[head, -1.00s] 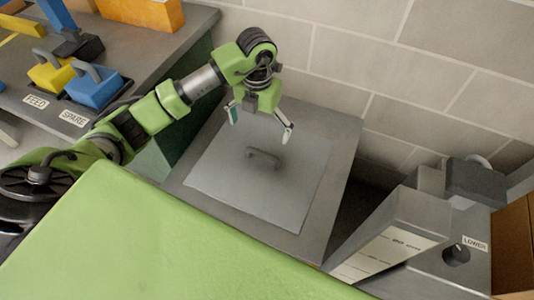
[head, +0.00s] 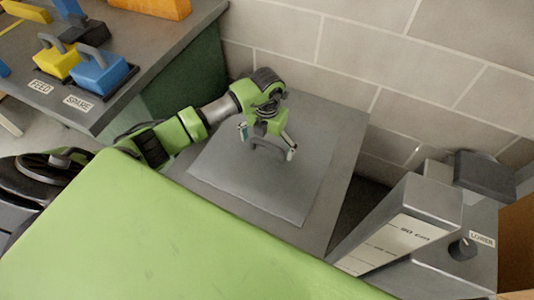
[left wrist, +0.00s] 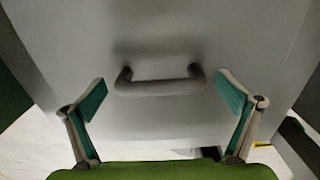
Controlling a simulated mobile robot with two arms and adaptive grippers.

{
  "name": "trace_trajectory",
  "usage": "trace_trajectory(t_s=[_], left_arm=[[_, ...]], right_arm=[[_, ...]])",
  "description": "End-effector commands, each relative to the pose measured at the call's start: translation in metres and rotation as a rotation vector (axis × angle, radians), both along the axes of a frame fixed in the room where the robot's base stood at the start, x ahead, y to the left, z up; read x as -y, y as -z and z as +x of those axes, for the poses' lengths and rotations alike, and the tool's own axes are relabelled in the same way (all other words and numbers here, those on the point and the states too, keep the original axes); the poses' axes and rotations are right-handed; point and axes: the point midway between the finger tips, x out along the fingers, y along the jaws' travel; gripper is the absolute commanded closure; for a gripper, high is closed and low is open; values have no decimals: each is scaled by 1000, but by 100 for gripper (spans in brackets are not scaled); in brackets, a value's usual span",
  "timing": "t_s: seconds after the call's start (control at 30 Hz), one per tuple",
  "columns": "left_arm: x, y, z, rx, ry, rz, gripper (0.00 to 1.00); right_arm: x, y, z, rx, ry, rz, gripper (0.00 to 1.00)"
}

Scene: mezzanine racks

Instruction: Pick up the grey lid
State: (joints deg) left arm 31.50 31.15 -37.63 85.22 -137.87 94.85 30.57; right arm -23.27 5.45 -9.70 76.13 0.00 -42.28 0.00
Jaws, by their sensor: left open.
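The grey lid (head: 235,184) is a flat square plate with a dark arched handle (head: 268,146) at its middle. It lies flat on a grey surface against the brick wall. My left gripper (head: 267,145) is over the lid at the handle, its fingers spread. In the left wrist view, the lid (left wrist: 165,40) fills the middle, and its handle (left wrist: 160,86) lies crosswise between and slightly ahead of the two open fingertips of my left gripper (left wrist: 163,95). The fingers do not touch the handle. My right gripper is not in view.
A bench (head: 120,62) at upper left carries yellow and blue handled blocks, with labels FEED and SPARE. At right stands a grey device (head: 415,225) with a centimetre scale and a knob labelled LOWER. A brick wall (head: 350,60) closes off the back.

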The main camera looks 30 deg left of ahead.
Motion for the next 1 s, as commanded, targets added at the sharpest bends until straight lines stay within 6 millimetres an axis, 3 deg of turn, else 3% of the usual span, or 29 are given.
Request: trace_trajectory(t_s=[0.27, 0.47, 0.77, 0.87, 1.0], left_arm=[[0, 3, 0, 1, 0, 1, 3], [0, 3, 0, 1, 0, 0, 55], [0, -2, 1, 4, 0, -1, 56], [0, -14, 2, 7, 0, -2, 56], [-1, -42, 3, 8, 1, 0, 56]], right_arm=[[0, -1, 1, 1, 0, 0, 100], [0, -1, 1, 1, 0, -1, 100], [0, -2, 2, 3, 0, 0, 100], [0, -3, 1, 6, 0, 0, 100], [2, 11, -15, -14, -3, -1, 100]])
